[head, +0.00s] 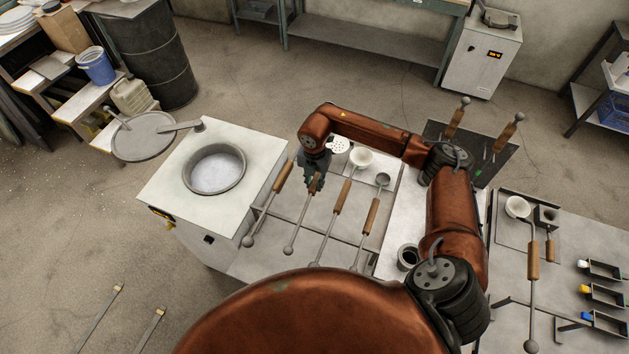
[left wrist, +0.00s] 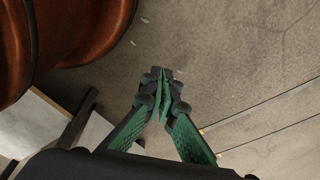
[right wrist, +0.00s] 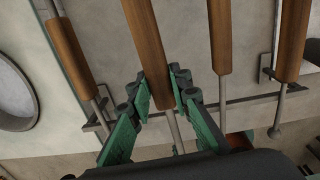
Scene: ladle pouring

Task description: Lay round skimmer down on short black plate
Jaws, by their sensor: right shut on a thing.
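The round skimmer has a white perforated disc (head: 340,145), a wooden handle (right wrist: 148,45) and a thin rod ending in a ball (head: 289,250). My right gripper (head: 314,178) is shut around its handle, near where wood meets rod; the fingers also show in the right wrist view (right wrist: 163,103). Part of the skimmer is hidden by the arm. Whether it is lifted clear of the rack is hard to tell. A black plate (head: 435,131), likely the short one, lies at the upper right, beyond my right arm. My left gripper (left wrist: 163,78) is empty, fingertips together.
Similar wooden-handled tools (head: 343,196) flank the skimmer closely on both sides. A stove with a round pot (head: 214,168) stands left of the rack. Two wooden-handled tools (head: 508,131) are at the black plate. A right-hand table (head: 570,240) holds more tools and small trays.

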